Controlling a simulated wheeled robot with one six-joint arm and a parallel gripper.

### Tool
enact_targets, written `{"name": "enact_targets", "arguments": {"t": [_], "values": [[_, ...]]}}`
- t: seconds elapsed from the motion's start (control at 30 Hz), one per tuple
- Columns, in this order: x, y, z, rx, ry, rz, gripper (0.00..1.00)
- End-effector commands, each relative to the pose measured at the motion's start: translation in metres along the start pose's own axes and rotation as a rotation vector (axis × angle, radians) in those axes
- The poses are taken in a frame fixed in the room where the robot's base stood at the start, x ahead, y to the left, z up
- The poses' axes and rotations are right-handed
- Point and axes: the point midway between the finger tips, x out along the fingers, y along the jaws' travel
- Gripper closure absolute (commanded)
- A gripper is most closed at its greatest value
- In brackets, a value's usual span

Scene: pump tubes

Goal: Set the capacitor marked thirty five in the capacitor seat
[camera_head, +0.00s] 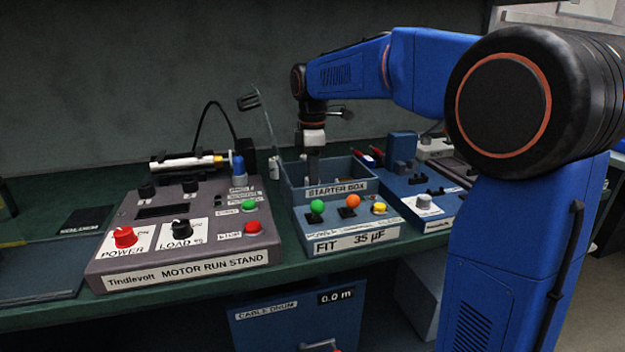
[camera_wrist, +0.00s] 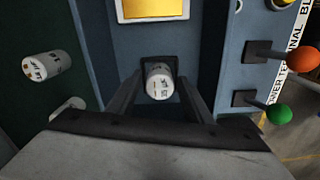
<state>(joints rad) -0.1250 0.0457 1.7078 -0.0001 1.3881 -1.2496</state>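A white capacitor (camera_wrist: 158,83) stands in a dark square seat in the starter box floor, in the wrist view. Its small end marking appears to read 35, though it is blurred. My gripper (camera_wrist: 160,92) reaches down around it, one finger on each side. A narrow gap seems to show beside the capacitor, so the fingers look open.
Another white capacitor (camera_wrist: 48,67) stands on the green bench left of the box, with a further pale round thing (camera_wrist: 70,106) partly hidden. The FIT 35 µF panel (camera_head: 352,240) carries green, orange and yellow knobs. The motor run stand (camera_head: 185,232) is at left.

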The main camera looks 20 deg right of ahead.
Motion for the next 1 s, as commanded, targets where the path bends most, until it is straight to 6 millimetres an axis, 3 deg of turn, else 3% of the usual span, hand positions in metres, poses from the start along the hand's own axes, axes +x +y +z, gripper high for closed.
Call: {"name": "enact_targets", "arguments": {"t": [0.3,0.47,1.0], "values": [[-0.001,0.000,0.000,0.000,0.000,0.000,0.51],[-0.012,0.001,0.000,0.000,0.001,0.002,0.51],[-0.106,0.001,0.000,0.000,0.001,0.002,0.51]]}}
